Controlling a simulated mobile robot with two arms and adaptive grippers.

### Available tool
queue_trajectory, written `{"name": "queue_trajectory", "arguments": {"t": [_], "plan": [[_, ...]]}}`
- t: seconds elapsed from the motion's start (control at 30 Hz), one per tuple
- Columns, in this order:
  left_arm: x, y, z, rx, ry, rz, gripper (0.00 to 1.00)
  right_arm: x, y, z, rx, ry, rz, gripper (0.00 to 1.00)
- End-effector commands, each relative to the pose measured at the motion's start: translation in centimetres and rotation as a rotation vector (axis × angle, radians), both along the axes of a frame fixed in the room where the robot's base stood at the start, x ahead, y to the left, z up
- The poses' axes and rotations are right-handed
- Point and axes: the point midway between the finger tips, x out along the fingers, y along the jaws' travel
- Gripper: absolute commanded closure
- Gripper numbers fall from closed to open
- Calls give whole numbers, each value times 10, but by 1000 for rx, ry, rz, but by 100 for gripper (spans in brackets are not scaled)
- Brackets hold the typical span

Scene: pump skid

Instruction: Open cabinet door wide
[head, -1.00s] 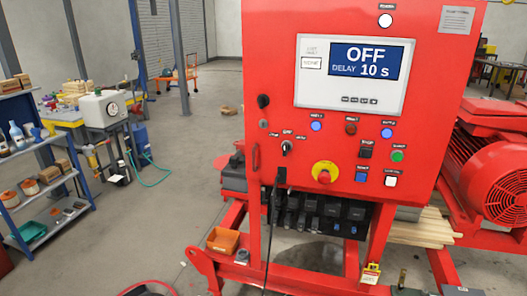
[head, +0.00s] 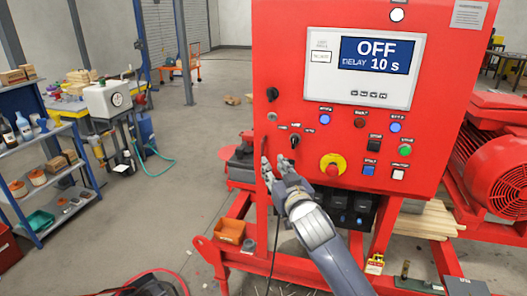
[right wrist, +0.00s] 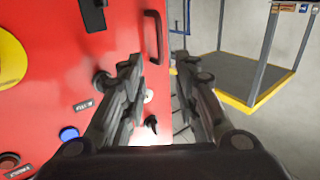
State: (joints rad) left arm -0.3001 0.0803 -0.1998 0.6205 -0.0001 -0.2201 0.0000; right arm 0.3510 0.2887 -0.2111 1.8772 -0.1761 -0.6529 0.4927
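The red cabinet door (head: 440,155) is closed, with its control panel facing me in the head view. The handle (right wrist: 152,38) shows clearly in the right wrist view, beyond and between the fingertips. My right gripper (head: 273,163) is in front of the door's lower left, fingers pointing up towards the handle. In the right wrist view the gripper (right wrist: 158,60) is open and empty, with no finger visibly closed on the handle. My left gripper is not in view.
A black rotary switch (head: 294,141) and yellow-red emergency stop (head: 333,166) lie right of the handle. An orange bin (head: 230,231) sits on the skid below. A red motor (head: 498,160) stands right.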

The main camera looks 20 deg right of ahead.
Motion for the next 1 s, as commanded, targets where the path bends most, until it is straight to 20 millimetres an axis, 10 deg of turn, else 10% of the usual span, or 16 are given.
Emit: {"name": "queue_trajectory", "arguments": {"t": [0.6,1.0], "plan": [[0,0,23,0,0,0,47,85,0,1,0,1,0,71],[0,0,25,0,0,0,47,97,0,-1,0,1,1,71]]}}
